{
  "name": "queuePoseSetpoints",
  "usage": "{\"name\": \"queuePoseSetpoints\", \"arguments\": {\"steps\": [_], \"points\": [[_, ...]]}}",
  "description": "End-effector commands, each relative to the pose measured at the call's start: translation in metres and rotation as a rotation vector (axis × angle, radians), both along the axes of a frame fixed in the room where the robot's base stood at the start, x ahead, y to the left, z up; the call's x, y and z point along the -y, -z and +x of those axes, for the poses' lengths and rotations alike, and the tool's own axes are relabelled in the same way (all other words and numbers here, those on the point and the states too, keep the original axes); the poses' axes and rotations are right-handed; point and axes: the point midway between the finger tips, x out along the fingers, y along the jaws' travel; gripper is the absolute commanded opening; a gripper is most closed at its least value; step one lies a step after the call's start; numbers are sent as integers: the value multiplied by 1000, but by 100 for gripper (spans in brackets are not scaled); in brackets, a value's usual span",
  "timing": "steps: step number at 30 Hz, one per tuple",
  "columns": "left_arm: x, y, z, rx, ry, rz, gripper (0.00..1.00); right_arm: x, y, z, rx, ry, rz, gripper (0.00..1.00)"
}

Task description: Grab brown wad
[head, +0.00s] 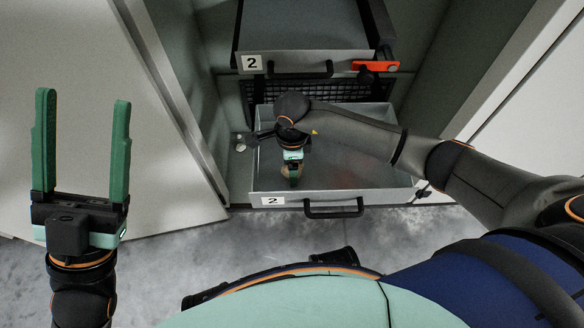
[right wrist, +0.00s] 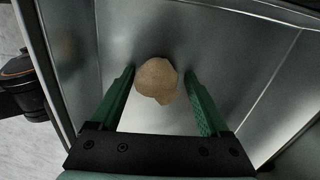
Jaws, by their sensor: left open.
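The brown wad (right wrist: 157,80) is a rounded tan lump in the open lower drawer (head: 345,173), which is metal and labelled 2. In the right wrist view it shows between the tips of my right gripper (right wrist: 159,74), whose green fingers stand apart on either side of it; I see no clear grip on it. In the head view my right gripper (head: 292,180) points down into the drawer's left part, and a bit of tan shows at its fingers. My left gripper (head: 83,100) is open and empty, well left of the drawer, over the pale panel.
An upper drawer (head: 310,62), also labelled 2, sits above the lower one, with an orange latch (head: 376,66) at its right. Pale door panels flank the cabinet. The lower drawer's right part looks bare. Grey floor (head: 200,255) lies in front.

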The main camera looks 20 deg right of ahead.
Motion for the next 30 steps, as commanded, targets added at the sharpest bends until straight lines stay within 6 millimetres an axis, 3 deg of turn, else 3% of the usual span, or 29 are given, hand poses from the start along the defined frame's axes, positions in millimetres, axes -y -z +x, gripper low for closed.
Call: {"name": "queuePoseSetpoints", "arguments": {"steps": [2, 20, 30], "points": [[0, 0, 0, 1, 0, 0, 72, 0, 0, 0, 0, 0, 0, 69], [-1, -1, 0, 3, -3, -7, 72, 0, 0, 0, 0, 0, -1, 2], [-1, -4, 0, 4, -3, -7, 72, 0, -4, 0, 1, 0, -1, 0]]}}
